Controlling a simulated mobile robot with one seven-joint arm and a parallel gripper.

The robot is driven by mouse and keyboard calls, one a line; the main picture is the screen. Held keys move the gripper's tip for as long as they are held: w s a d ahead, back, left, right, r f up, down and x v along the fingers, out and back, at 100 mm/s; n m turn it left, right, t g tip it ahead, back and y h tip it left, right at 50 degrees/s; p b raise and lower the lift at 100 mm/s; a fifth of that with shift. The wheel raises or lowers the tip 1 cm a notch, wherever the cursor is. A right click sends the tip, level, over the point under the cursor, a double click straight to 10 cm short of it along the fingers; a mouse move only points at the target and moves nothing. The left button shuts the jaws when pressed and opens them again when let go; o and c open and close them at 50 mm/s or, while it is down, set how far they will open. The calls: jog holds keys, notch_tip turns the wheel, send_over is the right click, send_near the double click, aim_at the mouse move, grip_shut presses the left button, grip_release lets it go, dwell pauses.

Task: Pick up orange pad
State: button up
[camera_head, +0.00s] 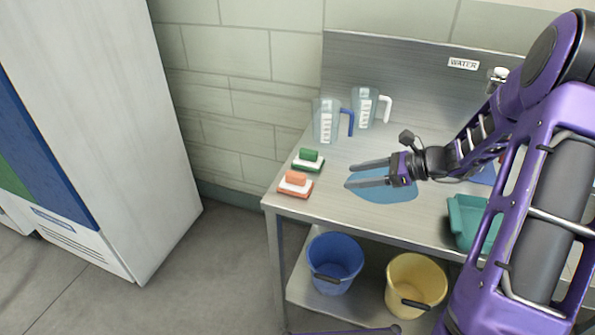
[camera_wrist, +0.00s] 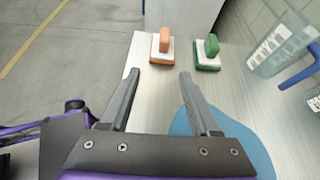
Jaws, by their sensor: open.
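The orange pad (camera_head: 295,184) has an orange handle on a white and orange base. It lies at the front left corner of the metal table. In the wrist view the orange pad (camera_wrist: 163,46) is beyond my fingertips, in line with the gap between them. My gripper (camera_head: 368,174) is open and empty above the table, to the right of the pad and apart from it. In the wrist view my gripper (camera_wrist: 160,72) shows its two fingers spread.
A green pad (camera_head: 308,160) lies just behind the orange one. Two clear jugs, one with a blue handle (camera_head: 328,120) and one with a white handle (camera_head: 366,107), stand behind. A blue flat piece (camera_head: 400,194) lies under my gripper. A teal dustpan-like item (camera_head: 466,222) is right.

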jog(key=y, duration=0.1)
send_near(301, 175)
jog(key=x, duration=0.5)
jog(key=shift+s+a+f, duration=0.1)
jog(key=shift+a, duration=0.3)
jog(key=shift+w+b+x, duration=0.2)
jog(key=shift+b+x, duration=0.1)
jog(key=shift+x, duration=2.75)
jog(key=shift+d, duration=0.15)
grip_shut()
